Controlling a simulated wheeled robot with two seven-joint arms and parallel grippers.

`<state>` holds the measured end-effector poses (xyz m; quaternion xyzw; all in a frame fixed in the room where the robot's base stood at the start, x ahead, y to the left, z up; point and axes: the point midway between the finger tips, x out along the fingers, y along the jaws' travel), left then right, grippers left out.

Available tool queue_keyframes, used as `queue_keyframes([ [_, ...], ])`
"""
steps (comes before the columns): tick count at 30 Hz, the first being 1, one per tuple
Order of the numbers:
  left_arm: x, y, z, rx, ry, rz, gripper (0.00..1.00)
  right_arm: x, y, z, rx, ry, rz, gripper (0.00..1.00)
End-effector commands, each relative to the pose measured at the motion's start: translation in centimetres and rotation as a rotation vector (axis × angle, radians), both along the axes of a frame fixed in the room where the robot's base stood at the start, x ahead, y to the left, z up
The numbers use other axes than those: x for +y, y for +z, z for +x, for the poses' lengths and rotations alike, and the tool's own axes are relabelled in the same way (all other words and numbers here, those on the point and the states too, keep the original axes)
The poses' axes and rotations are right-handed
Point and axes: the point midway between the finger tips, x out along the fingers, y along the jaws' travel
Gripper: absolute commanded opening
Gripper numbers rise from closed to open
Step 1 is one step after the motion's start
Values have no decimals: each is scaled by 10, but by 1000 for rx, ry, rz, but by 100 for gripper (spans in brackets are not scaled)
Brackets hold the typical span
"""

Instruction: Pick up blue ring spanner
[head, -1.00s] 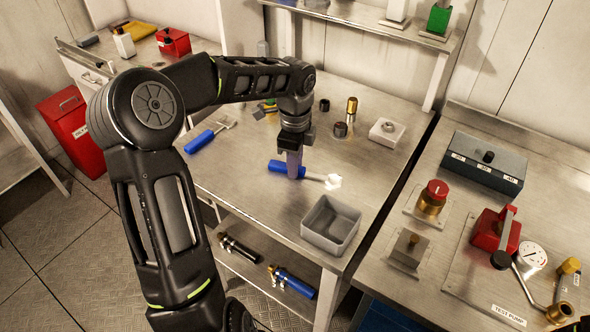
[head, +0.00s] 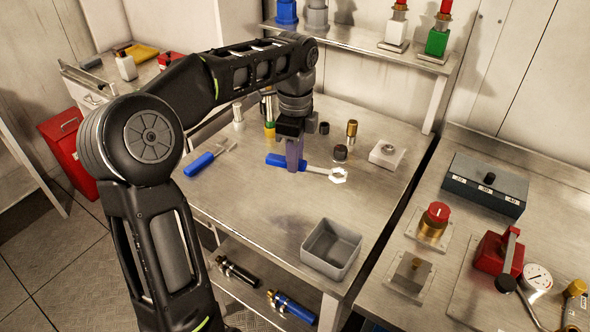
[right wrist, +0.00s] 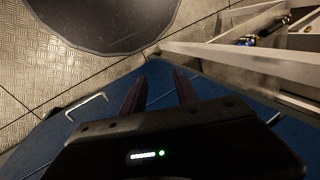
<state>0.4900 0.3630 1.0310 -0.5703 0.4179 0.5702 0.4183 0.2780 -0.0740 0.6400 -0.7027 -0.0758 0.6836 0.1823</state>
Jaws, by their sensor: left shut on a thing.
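My left gripper (head: 294,163) is shut on the blue ring spanner's handle (head: 275,160), fingers pointing down. The spanner lies across the fingers, with its pale ring end (head: 338,175) toward the right. It appears held a little above the steel bench (head: 235,215). My right gripper (right wrist: 160,90) shows only in the right wrist view; its two fingers are apart with nothing between them, above a blue surface with handles.
Another blue-handled tool (head: 199,165) lies on the bench to the left. An empty grey bin (head: 331,248) stands near the front edge. Small fittings (head: 340,152) and a white block (head: 388,153) stand behind and right. A second bench (head: 400,315) carries a gauge and red pump.

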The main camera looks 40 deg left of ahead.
Motion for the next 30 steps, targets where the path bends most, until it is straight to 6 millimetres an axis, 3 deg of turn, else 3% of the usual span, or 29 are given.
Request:
queue_keyframes([
  [18,0,3,0,0,0,0,0,0,0,0,0,0,0,36],
  [19,0,3,0,0,0,0,21,0,0,0,0,0,0,36],
  [26,0,3,0,0,0,0,2,0,0,0,0,0,0,36],
  [30,0,3,0,0,0,0,0,0,0,0,0,0,0,36],
])
